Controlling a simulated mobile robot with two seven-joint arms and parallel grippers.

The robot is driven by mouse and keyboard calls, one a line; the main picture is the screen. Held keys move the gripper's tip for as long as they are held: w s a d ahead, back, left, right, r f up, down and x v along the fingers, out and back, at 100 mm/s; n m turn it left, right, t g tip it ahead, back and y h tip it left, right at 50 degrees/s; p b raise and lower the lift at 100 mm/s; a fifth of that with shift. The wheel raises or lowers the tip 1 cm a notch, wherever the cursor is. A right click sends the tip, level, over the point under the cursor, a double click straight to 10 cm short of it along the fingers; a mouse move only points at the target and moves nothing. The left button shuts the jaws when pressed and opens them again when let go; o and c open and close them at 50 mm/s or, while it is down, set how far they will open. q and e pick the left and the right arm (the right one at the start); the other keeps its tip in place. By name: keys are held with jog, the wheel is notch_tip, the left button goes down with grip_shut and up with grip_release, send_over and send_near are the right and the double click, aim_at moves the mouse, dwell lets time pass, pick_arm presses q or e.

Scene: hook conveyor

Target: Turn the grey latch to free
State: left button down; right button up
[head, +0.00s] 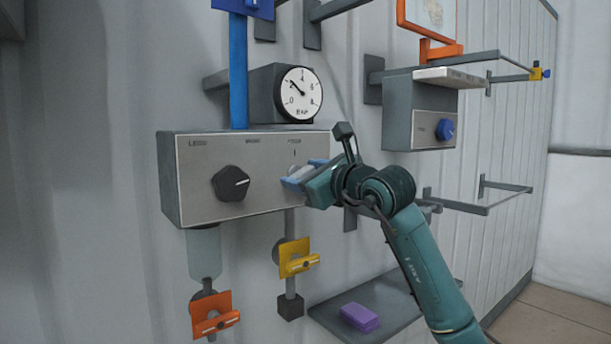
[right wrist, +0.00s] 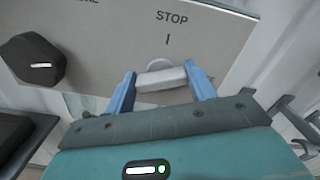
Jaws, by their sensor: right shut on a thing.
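The grey latch (right wrist: 161,79) is a pale bar on a round boss, on the right part of the grey control panel (head: 200,190). It lies roughly crosswise below a short line mark and the word STOP in the right wrist view. My right gripper (head: 304,173) reaches in from the right, its blue fingers on either side of the latch and shut on it. In the head view the gripper hides most of the latch. My left gripper is not in view.
A black knob (head: 231,183) sits left on the panel, with a dial gauge (head: 299,94) above. Yellow (head: 296,258) and orange (head: 214,314) valve tags hang below. A shelf (head: 390,308) holds a purple block (head: 359,317). A box with a blue knob (head: 445,129) stands right.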

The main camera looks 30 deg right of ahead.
jog(key=m+b, duration=0.2)
jog(key=m, duration=0.1)
jog(key=shift+d+f, duration=0.1)
jog(key=shift+f, duration=0.05)
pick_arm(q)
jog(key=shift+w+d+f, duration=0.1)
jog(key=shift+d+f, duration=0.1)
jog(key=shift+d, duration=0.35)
pick_arm(e)
jog(key=shift+m, duration=1)
jog(key=o, duration=1)
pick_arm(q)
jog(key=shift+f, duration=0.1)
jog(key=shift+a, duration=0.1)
